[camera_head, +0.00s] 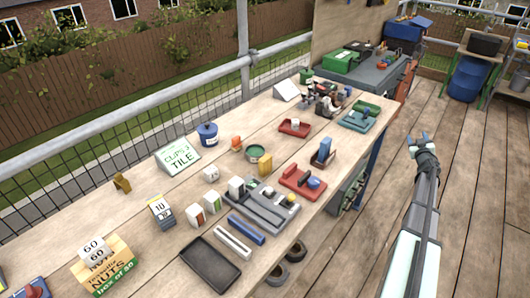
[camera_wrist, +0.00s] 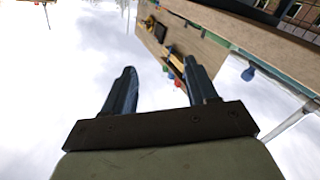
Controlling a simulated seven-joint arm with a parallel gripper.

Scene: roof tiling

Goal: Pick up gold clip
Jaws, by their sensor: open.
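A small gold clip (camera_head: 122,183) stands on the left part of the wooden bench in the head view, near the bench's back edge. My gripper (camera_head: 419,138) is raised at the right in the head view, out past the bench's front side and far from the clip. In the wrist view its two dark fingers (camera_wrist: 160,68) are apart with nothing between them. I cannot make out the clip in the wrist view.
The bench (camera_head: 140,235) is crowded. A "CLIPS TILE" sign (camera_head: 178,156), a blue pot (camera_head: 208,134), a number block (camera_head: 160,209) and a nuts box (camera_head: 106,272) stand around the clip. A black tray (camera_head: 210,263) lies at the front. Bare wood surrounds the clip.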

